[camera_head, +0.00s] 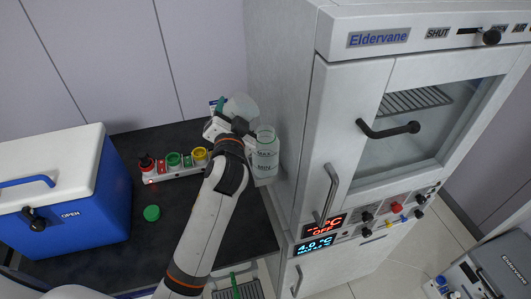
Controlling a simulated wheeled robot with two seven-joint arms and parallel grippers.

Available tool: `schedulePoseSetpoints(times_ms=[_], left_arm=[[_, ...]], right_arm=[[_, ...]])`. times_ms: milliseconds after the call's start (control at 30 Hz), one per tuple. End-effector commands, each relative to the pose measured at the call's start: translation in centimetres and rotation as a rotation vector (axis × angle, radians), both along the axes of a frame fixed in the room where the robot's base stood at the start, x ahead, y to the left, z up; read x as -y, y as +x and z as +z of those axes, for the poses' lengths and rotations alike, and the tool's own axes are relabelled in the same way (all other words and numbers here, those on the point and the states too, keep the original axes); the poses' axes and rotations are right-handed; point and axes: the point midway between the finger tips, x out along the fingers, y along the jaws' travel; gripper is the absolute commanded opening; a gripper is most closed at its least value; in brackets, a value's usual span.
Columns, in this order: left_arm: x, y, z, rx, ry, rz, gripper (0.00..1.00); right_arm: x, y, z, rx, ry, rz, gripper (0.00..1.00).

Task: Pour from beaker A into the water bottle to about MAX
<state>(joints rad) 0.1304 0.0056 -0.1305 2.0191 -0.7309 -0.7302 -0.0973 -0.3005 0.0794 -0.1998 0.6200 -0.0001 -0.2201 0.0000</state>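The water bottle (265,158) is clear, with MAX and MIN marks. It stands upright at the right end of the dark bench, beside the cabinet. Its liquid level is not clear to me. My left gripper (228,122) is at the bottle's upper left and appears shut on a clear, rounded beaker (241,107). The beaker is tilted, with its right side close to the bottle's mouth. I cannot read a letter on it or see a stream. The fingers are partly hidden by the wrist. My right gripper is not in view.
A small rack (160,178) holds red, green and yellow-topped items left of my arm. A green cap (152,212) lies on the bench (125,240). A blue cooler (75,225) with a white lid stands left. The Eldervane cabinet (285,110) closes off the right side.

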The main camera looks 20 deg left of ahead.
Motion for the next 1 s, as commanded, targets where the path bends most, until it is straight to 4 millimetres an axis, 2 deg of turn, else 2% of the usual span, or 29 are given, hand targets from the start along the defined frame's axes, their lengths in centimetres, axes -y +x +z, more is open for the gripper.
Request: schedulePoseSetpoints(times_ms=[200,1000], left_arm=[[-0.04,-0.02,0.39,-0.008,0.027,0.000,0.27],[-0.05,-0.02,0.21,-0.022,0.072,-0.001,0.27]], right_arm=[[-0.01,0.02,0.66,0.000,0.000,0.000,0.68],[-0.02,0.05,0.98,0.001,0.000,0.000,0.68]])
